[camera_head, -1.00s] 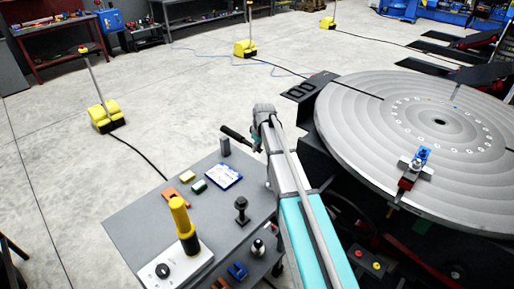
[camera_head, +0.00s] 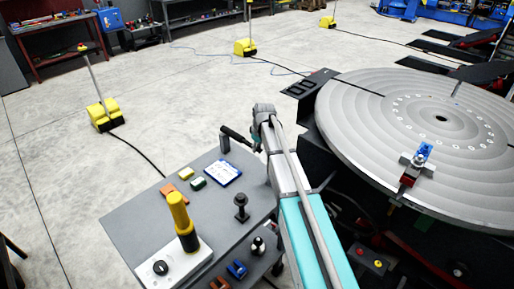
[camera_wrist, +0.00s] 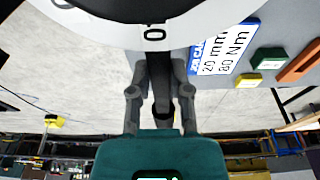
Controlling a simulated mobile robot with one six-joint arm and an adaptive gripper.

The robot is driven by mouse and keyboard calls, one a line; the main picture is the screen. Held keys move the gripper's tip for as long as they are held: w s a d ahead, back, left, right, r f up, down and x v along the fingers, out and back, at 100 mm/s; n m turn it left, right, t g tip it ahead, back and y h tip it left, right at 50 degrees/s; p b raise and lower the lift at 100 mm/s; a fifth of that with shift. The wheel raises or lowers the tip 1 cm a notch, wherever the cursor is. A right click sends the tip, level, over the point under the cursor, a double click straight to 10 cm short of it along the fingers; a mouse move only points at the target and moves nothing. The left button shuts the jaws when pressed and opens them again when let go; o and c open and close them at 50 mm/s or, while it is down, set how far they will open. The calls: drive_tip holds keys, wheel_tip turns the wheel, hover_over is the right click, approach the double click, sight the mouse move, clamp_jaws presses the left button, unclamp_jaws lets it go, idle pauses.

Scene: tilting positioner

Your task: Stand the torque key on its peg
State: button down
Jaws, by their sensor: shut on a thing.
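My gripper (camera_head: 257,139) is at the end of my teal and grey arm, over the far right part of the grey cart top. It is shut on the torque key (camera_head: 235,134), whose dark handle sticks out to the left, tilted. In the wrist view the key (camera_wrist: 160,75) is a dark bar between the two grey fingers of my gripper (camera_wrist: 160,92). A black upright piece on a wide foot (camera_head: 241,207) stands nearer. I cannot tell which is the peg.
The cart top (camera_head: 135,215) carries a yellow-and-black handle on a white box (camera_head: 180,262), orange, yellow and green blocks, and a blue-edged card (camera_head: 222,173) reading 20 mm, 80 Nm. A large grey turntable (camera_head: 350,120) with a clamped part (camera_head: 424,151) is at right.

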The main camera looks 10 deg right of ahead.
drive_tip(key=shift+f+b, duration=0.35)
drive_tip(key=shift+f, duration=0.05)
drive_tip(key=shift+c, duration=2.4)
unclamp_jaws()
drive_tip(key=o, duration=0.5)
drive_tip(key=shift+r, duration=0.15)
drive_tip(key=shift+s+d+r+p, duration=0.1)
drive_tip(key=shift+s+r+p, duration=0.05)
drive_tip(key=shift+r+p, duration=1.6)
drive_tip(key=shift+s+d+r+p, duration=0.1)
drive_tip(key=shift+r+p, duration=1.55)
drive_tip(key=shift+p, duration=0.15)
drive_tip(key=shift+s, duration=0.1)
